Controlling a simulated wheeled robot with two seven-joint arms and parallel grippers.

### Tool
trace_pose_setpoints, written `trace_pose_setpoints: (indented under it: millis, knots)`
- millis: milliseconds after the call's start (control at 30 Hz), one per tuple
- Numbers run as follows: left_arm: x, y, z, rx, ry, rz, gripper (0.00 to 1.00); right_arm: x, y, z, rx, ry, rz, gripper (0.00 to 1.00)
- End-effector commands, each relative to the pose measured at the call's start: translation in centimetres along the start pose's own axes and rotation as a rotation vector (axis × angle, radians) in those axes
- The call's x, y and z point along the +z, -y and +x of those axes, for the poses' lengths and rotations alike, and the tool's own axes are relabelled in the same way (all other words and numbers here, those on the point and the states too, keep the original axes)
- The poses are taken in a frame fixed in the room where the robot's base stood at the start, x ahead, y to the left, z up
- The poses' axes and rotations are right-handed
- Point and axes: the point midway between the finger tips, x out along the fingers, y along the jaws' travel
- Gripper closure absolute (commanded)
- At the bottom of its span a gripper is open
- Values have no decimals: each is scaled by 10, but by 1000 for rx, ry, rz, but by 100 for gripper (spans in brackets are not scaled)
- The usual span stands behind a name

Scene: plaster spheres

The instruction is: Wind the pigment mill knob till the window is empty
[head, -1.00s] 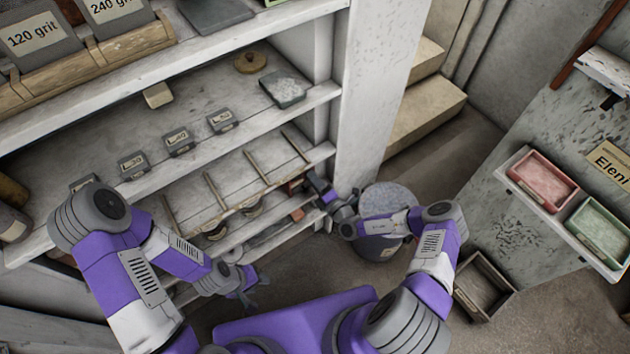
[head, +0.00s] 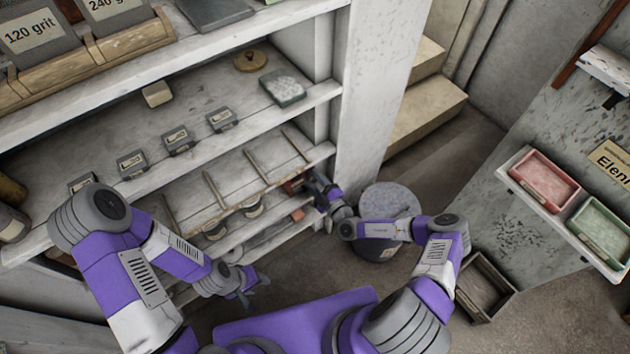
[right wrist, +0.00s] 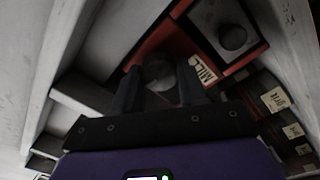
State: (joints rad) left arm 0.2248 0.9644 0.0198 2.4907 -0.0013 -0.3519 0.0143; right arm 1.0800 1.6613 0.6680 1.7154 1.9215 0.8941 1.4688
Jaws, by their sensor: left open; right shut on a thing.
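The pigment mill is a red box on the lower shelf; in the head view only a small red part (head: 294,185) shows behind my right gripper (head: 322,190). In the right wrist view the red mill (right wrist: 185,32) carries a pale label reading MILL. My right gripper (right wrist: 158,92) is shut on the round dark grey knob (right wrist: 158,70), one finger on each side. Beside it is a pale square (right wrist: 210,22) with a dark round shape in it; I cannot tell whether this is the window. My left gripper (head: 250,287) is open and empty, low in front of the shelves.
Shelf boards and an upright post (head: 375,90) stand close around my right gripper. A grey bin (head: 388,200) stands on the floor to its right. Labelled dark boxes (right wrist: 275,98) sit beside the mill. An open crate (head: 482,287) lies on the floor at right.

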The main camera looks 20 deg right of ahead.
Motion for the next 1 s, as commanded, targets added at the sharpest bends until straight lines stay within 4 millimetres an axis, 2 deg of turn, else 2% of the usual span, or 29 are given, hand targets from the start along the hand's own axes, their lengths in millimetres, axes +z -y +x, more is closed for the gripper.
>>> trace_pose_setpoints:
  millis: [267,733,767,900,1000]
  knots:
    - [0,0,1,0,0,0,57,-2,2,0,-4,0,80,89]
    - [0,0,1,0,0,0,57,-2,2,0,-4,1,91,89]
    - [0,0,1,0,0,0,57,-2,2,0,-4,0,91,55]
    - [0,0,1,0,0,0,57,-1,1,0,-3,1,90,34]
    - [0,0,1,0,0,0,57,-1,1,0,-2,2,89,33]
